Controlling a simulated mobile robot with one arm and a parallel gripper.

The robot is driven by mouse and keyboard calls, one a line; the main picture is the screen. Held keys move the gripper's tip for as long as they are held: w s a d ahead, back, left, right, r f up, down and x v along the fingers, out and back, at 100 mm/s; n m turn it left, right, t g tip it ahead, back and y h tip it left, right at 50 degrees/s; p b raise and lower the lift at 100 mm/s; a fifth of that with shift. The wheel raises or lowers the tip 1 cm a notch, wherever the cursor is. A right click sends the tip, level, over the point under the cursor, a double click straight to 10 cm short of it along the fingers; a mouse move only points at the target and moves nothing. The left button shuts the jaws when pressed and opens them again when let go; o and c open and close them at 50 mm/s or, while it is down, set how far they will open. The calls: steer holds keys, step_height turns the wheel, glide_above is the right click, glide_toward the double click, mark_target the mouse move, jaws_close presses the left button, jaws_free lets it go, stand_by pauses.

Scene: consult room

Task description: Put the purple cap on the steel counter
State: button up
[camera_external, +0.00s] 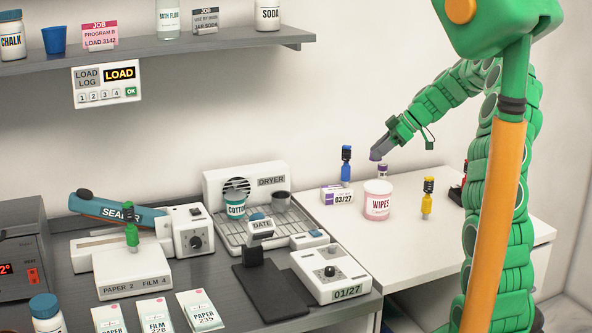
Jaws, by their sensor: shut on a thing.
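My gripper (380,149) is above the white counter (425,240), just above and behind the wipes tub. It is shut on the purple cap (375,156), a small purple piece at the fingertips, partly hidden by them. A small whitish and purple item (382,169) stands just below the cap, its lower part hidden by the tub. I cannot tell if the cap touches it. The grey counter (225,309), apparently the steel one, is at the left and holds several devices.
The wipes tub (377,203), a blue-topped item (346,165) and a yellow-topped item (427,198) stand near my gripper. The dryer (245,190), sealer (120,208) and paper packs (155,315) crowd the grey counter. A black mat (262,293) lies near its front.

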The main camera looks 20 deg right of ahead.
steer(key=a+f, duration=0.3)
steer(key=a, duration=3.7)
steer(key=s+a, duration=1.4)
steer(key=a, duration=0.4)
steer(key=s+a, duration=1.4)
steer(key=a, duration=0.4)
steer(key=x, duration=0.4)
steer(key=w+a+r+x, duration=0.1)
steer(key=x, duration=0.4)
steer(key=r+x, duration=0.1)
steer(key=x, duration=0.4)
steer(key=shift+w+a+f, duration=0.15)
steer(key=shift+w+a, duration=0.2)
steer(key=shift+x, duration=0.95)
steer(key=shift+d+f, duration=0.1)
steer(key=shift+f, duration=1.4)
steer(key=shift+f, duration=0.1)
